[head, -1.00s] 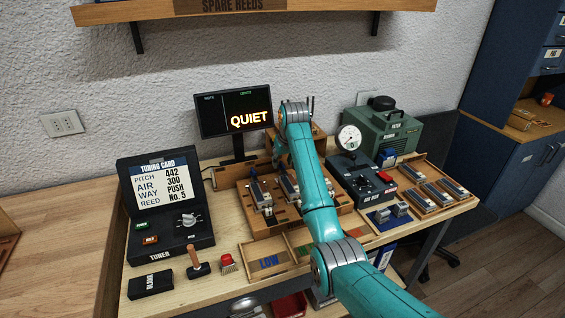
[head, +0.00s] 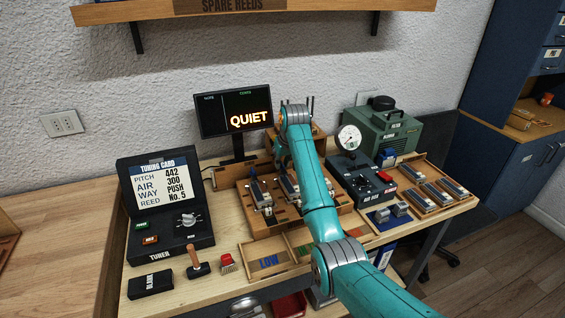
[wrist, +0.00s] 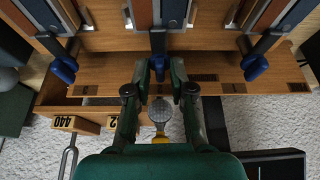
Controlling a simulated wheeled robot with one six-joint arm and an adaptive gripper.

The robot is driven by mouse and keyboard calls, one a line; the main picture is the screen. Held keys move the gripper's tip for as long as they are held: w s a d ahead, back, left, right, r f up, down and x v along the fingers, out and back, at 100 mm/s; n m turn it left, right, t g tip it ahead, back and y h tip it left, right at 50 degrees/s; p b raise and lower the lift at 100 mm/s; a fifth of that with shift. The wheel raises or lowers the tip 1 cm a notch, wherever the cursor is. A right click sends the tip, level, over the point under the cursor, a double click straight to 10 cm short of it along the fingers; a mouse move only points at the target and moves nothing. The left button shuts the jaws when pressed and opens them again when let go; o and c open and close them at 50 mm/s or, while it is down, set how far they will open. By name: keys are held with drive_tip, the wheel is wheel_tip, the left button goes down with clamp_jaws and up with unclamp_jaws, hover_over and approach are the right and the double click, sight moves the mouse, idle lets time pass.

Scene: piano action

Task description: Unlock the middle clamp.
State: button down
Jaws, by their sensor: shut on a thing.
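The left clamp (wrist: 64,68) and the right clamp (wrist: 254,66) also have blue tips, and stand free on either side. In the head view my teal arm hides the middle clamp and the gripper. I cannot tell how far the lever is turned.
A tuning fork (wrist: 68,158) and a round gauge-like disc (wrist: 160,110) lie beyond the bench rail in the wrist view. In the head view the monitor (head: 234,112) reads QUIET. The tuner (head: 170,240) stands left, the air box (head: 362,177) right.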

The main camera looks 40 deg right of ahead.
drive_tip(key=n+y, duration=0.1)
drive_tip(key=n, duration=0.3)
drive_tip(key=shift+d+y, duration=0.2)
drive_tip(key=shift+y, duration=0.2)
drive_tip(key=n+y, duration=0.1)
drive_tip(key=n, duration=0.3)
drive_tip(key=shift+d+n+y, duration=0.1)
drive_tip(key=shift+n+y, duration=0.3)
drive_tip(key=n, duration=0.2)
drive_tip(key=n+g+y, duration=0.1)
drive_tip(key=n, duration=0.1)
drive_tip(key=shift+w+d+n+g, duration=0.1)
drive_tip(key=shift+w+n+g, duration=0.05)
drive_tip(key=shift+n+g, duration=0.15)
drive_tip(key=shift+w+n+g+y, duration=0.1)
drive_tip(key=shift+n+g+y, duration=0.5)
drive_tip(key=shift+n, duration=1.6)
drive_tip(key=c, duration=1.1)
unclamp_jaws()
drive_tip(key=shift+f, duration=0.1)
drive_tip(key=shift+o, duration=0.2)
